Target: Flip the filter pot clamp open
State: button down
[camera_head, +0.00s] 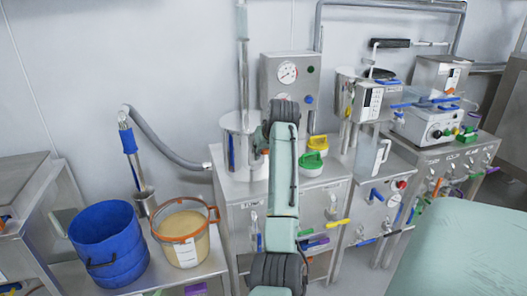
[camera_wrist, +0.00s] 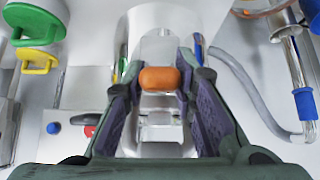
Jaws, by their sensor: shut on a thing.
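The filter pot (camera_head: 238,150) is a steel cylinder standing on the steel cabinet at the middle of the head view. It also fills the upper middle of the wrist view (camera_wrist: 205,22). The clamp shows in the wrist view as a metal bracket with an orange grip (camera_wrist: 159,78) in front of the pot. My gripper (camera_wrist: 160,72) has its two purple-lined fingers on either side of the orange grip and is shut on it. In the head view my gripper (camera_head: 262,137) is beside the pot's right side, and my arm hides most of the clamp.
A green and yellow lidded item (camera_head: 313,158) stands close to the right of my arm. A gauge panel (camera_head: 290,76) rises behind. A blue bucket (camera_head: 108,243) and an orange-rimmed bucket (camera_head: 184,234) stand at lower left. A grey hose (camera_head: 168,145) runs along the wall.

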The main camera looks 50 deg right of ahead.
jog(key=c, duration=1.3)
grip_release()
jog(key=shift+r, duration=0.1)
jog(key=v, duration=1.2)
